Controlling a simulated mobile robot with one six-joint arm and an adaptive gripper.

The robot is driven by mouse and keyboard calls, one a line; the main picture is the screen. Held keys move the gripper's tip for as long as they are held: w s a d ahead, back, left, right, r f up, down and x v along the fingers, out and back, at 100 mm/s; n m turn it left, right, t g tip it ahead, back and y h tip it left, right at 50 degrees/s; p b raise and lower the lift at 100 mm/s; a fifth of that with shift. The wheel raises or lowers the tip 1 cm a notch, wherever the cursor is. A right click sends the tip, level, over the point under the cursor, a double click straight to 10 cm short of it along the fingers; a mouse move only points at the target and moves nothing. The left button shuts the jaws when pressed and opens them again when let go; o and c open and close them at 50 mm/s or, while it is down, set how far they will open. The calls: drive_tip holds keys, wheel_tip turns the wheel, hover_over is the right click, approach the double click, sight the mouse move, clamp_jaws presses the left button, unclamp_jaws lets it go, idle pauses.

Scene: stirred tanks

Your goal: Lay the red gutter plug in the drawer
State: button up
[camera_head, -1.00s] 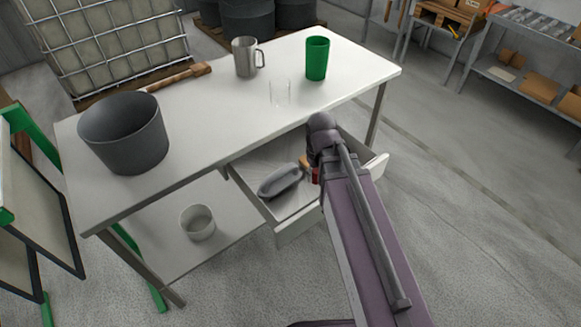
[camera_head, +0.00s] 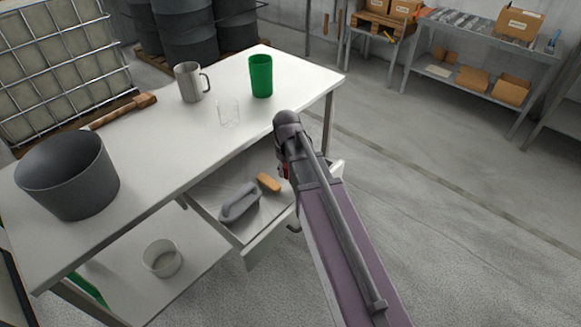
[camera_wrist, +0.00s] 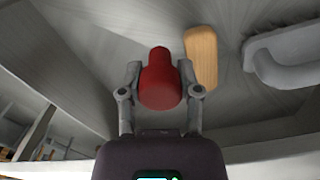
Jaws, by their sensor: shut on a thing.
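The red gutter plug (camera_wrist: 160,82) is between the fingers of my gripper (camera_wrist: 160,85) in the wrist view, and the gripper is shut on it. In the head view only a sliver of red (camera_head: 285,171) shows beside my arm, which hides most of the gripper. The open drawer (camera_head: 268,243) under the white table holds a grey brush-like object (camera_head: 239,203) and a tan block (camera_head: 268,182). In the wrist view the block (camera_wrist: 201,57) and the grey object (camera_wrist: 285,55) lie right of the plug. I cannot tell whether the plug touches the drawer floor.
On the white table (camera_head: 150,160) stand a dark grey bucket (camera_head: 68,175), a steel mug (camera_head: 190,82), a clear glass (camera_head: 229,113) and a green cup (camera_head: 261,76). A white pot (camera_head: 162,259) sits on the lower shelf. The floor at right is clear.

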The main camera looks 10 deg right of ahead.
drive_tip(key=w+d, duration=0.2)
drive_tip(key=w, duration=0.1)
drive_tip(key=w+d, duration=0.1)
drive_tip(key=w, duration=0.1)
drive_tip(key=shift+w+d+f, duration=0.15)
drive_tip(key=shift+d+f, duration=0.05)
drive_tip(key=shift+f, duration=0.1)
drive_tip(key=shift+f+b, duration=1.75)
drive_tip(key=shift+b, duration=0.25)
drive_tip(key=shift+f, duration=0.25)
drive_tip(key=o, duration=0.9)
drive_tip(key=shift+r, duration=0.1)
drive_tip(key=shift+o, duration=0.2)
drive_tip(key=shift+r, duration=0.1)
wheel_tip(320, 180, up, 12)
drive_tip(key=p, duration=1.2)
